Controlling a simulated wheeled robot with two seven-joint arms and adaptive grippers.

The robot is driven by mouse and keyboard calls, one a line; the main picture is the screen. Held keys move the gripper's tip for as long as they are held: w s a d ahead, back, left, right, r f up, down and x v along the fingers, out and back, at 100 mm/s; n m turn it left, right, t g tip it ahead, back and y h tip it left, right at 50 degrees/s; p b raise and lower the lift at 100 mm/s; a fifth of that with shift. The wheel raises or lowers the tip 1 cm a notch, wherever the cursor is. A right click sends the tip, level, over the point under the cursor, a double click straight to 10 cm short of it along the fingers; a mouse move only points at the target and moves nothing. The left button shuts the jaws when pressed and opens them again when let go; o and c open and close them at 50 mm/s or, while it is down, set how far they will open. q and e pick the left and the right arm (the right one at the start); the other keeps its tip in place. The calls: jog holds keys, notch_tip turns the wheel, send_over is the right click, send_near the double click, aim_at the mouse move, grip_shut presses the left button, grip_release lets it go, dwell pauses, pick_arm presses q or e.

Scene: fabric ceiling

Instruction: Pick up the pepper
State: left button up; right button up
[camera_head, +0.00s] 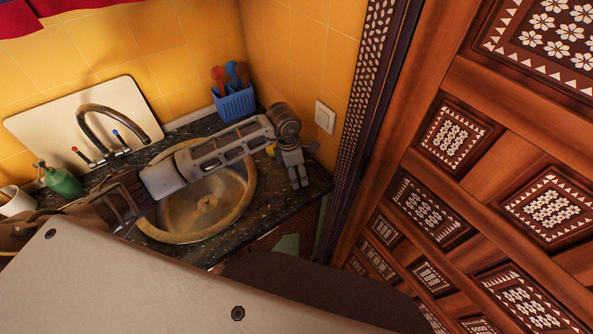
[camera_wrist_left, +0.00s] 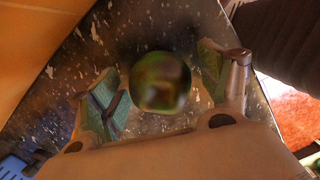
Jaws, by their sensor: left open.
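The pepper (camera_wrist_left: 160,82) shows in the left wrist view as a round, dark green and brownish, blurred thing over the dark speckled counter. It lies between the two spread fingers of my left gripper (camera_wrist_left: 162,92), with a visible gap to each finger. In the head view my left gripper (camera_head: 298,178) is open and points down over the counter to the right of the sink. The pepper is mostly hidden there; a small yellow-green patch shows at the gripper's left side. My right gripper is not in view.
A round metal sink (camera_head: 205,205) with a curved tap (camera_head: 98,112) lies left of the gripper. A blue utensil basket (camera_head: 235,103) stands behind, at the wall. A green bottle (camera_head: 63,182) and a white cup (camera_head: 17,202) stand far left. A carved wooden panel (camera_head: 450,135) rises at right.

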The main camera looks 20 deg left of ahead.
pick_arm(q)
jog(key=shift+c, duration=0.2)
jog(key=c, duration=1.1)
jog(key=shift+r, duration=0.15)
notch_tip(320, 180, up, 8)
jog(key=shift+r+b, duration=0.2)
jog(key=shift+b, duration=0.8)
jog(key=shift+r, duration=0.65)
jog(key=shift+r, duration=0.15)
